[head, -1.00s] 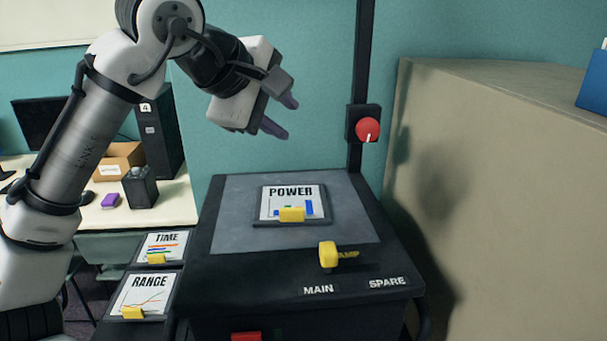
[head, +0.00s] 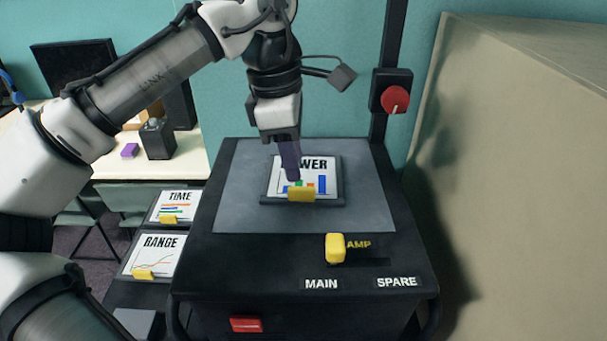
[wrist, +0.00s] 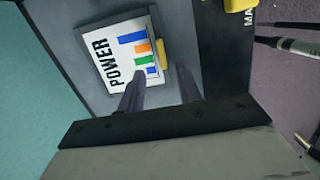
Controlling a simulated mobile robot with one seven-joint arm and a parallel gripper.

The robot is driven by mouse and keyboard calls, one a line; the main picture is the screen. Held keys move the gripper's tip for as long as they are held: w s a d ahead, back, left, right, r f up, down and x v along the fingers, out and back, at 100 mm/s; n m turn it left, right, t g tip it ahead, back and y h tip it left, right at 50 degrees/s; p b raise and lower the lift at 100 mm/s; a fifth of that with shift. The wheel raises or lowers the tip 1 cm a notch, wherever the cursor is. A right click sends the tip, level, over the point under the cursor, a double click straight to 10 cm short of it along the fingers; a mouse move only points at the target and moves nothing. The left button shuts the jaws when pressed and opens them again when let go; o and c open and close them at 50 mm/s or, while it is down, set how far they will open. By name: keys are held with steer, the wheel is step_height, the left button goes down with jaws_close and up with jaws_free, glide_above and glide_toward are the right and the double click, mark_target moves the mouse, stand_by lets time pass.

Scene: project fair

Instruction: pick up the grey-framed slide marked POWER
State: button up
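The grey-framed slide marked POWER (head: 332,180) lies flat on the grey top of the black projector (head: 235,200). It has a white face with a bar chart and a yellow tab (head: 302,194) on its near edge. My gripper (head: 292,178) points down over the slide and hides part of its label in the head view. In the wrist view, the two fingers of my gripper (wrist: 160,82) stand apart with nothing between them. There the slide (wrist: 112,60) lies beyond the fingertips, its tab roughly in line with the gap. The exact height above the slide is unclear.
Slides marked TIME (head: 183,198) and RANGE (head: 165,243) lie on a lower shelf at left. A yellow lamp switch (head: 335,248) is on the projector's front. A black post with a red knob (head: 395,99) rises behind. A beige partition (head: 510,180) stands close at right.

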mark_target(301, 188)
steer(key=shift+s+d+f+p, duration=0.1)
steer(key=shift+d+f+p, duration=0.15)
steer(key=shift+f, duration=0.7)
steer(key=shift+s+d+f+p, duration=0.1)
steer(key=shift+f+p, duration=0.15)
steer(key=shift+f, duration=0.65)
steer(key=shift+d+f+p, duration=0.2)
steer(key=shift+f+p, duration=0.05)
steer(key=shift+f, duration=0.7)
jaws_close()
